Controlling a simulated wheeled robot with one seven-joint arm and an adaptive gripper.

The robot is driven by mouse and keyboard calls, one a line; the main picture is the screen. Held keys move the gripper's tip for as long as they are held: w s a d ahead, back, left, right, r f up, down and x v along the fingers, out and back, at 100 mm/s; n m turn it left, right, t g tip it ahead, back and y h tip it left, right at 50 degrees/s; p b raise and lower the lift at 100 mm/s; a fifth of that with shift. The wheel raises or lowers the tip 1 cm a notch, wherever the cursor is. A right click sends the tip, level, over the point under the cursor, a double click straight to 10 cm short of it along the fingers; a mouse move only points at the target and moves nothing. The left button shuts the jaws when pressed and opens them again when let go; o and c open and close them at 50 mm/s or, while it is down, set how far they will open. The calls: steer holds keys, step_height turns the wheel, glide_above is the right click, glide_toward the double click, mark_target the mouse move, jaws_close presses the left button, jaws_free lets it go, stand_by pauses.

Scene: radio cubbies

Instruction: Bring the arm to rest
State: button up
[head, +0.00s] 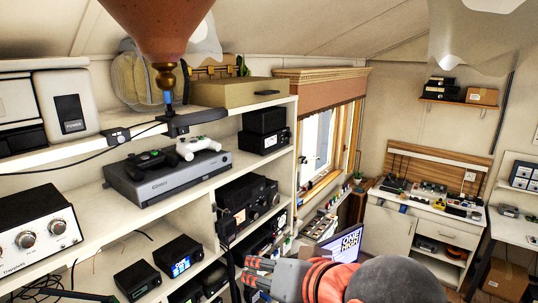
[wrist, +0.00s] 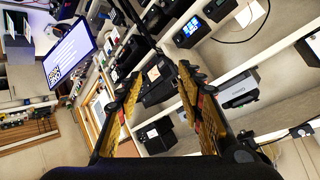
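My arm reaches in from the bottom of the head view, with a dark rounded link and orange-red bands. My gripper (head: 258,272) is at its left end, beside the lower part of the shelf unit (head: 130,210). In the wrist view my gripper (wrist: 160,74) has its two yellow-padded fingers spread apart, with nothing between them. Shelf devices show beyond the gap, and I see no contact with them. Part of the gripper is hard to make out in the head view.
The shelves hold a grey console (head: 170,178), a silver radio (head: 38,232) and several black devices. A lit screen (head: 345,243) stands just behind my arm. A white cabinet (head: 425,228) is at the far right. A reddish hanging lamp (head: 160,30) is at top left.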

steer(key=s+d+f+g+h+b, duration=0.1)
steer(key=s+d+f+b, duration=0.2)
steer(key=f, duration=1.1)
steer(key=s+d+f+g+h+b, duration=0.1)
steer(key=s+d+f+h+b, duration=0.1)
steer(key=d+f+b, duration=0.8)
steer(key=s+d+f+g+h+b, duration=0.1)
steer(key=s+d+f+b, duration=0.4)
steer(key=f+b, duration=0.5)
steer(key=shift+d+f+g+h, duration=0.4)
steer(key=shift+d+f+h, duration=0.3)
steer(key=shift+f, duration=3.3)
